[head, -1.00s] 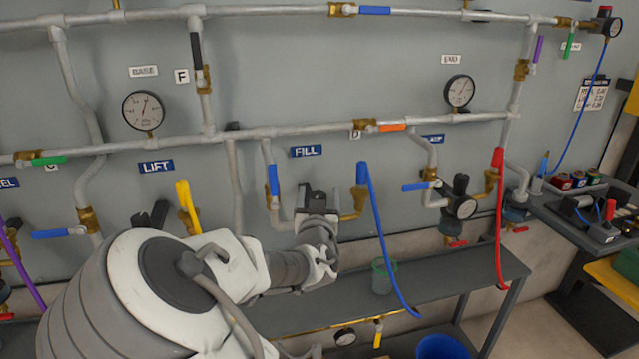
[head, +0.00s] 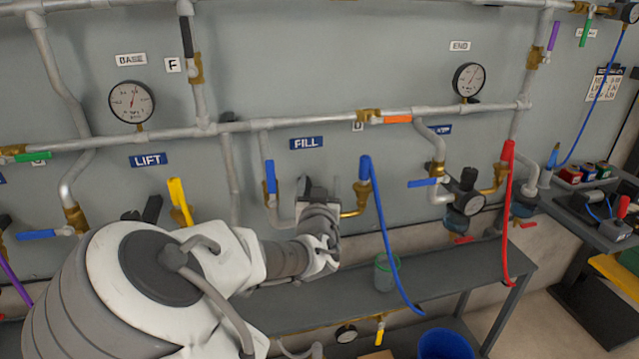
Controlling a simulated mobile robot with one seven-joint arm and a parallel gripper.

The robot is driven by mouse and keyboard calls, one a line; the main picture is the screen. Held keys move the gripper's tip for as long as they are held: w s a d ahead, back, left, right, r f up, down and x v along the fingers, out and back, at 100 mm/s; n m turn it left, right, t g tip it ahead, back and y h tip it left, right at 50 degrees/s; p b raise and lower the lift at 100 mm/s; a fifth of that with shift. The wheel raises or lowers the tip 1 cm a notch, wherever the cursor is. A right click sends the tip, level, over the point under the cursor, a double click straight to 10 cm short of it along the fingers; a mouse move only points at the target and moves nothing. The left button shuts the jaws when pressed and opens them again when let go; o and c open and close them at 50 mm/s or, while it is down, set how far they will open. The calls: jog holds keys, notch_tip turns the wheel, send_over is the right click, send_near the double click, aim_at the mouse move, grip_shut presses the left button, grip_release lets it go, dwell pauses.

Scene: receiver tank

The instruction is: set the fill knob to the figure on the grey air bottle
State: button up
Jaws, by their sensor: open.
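My gripper (head: 319,187) is raised in front of the pipe board, below the blue FILL label (head: 306,143). It is open, and nothing shows between its fingers. The fill knob cannot be made out; my gripper covers the fitting there. A grey pipe with a blue lever (head: 270,177) runs down just left of my gripper. A brass elbow (head: 357,200) with a blue hose (head: 382,225) is just right of it. No grey air bottle can be made out in this view, and no figure on one can be read.
A grey bench (head: 450,267) runs below the pipes, with a green-rimmed cup (head: 386,274) on it. A blue bucket (head: 446,344) stands underneath. A BASE gauge (head: 131,102) and an END gauge (head: 469,80) hang on the board. A red hose (head: 507,210) hangs at right.

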grip_shut()
jog(key=shift+n+y+b, duration=0.3)
jog(key=shift+y+b, duration=0.15)
jog(key=shift+y, duration=0.15)
jog(key=shift+s+a+n+g+y+b, duration=0.2)
jog(key=shift+a+n+g+y+b, duration=0.2)
jog(key=shift+n+g+y+b, duration=1.15)
jog(key=shift+s+a+n+g+y+b, duration=0.1)
jog(key=shift+s+a+n+g+y, duration=0.55)
jog(key=shift+n+y, duration=1.75)
jog(key=shift+w+a+n+g+y+b, duration=0.2)
jog(key=shift+n+g+y+b, duration=0.9)
jog(key=shift+y, duration=1.65)
jog(key=shift+g+p, duration=0.3)
jog(key=shift+g, duration=0.1)
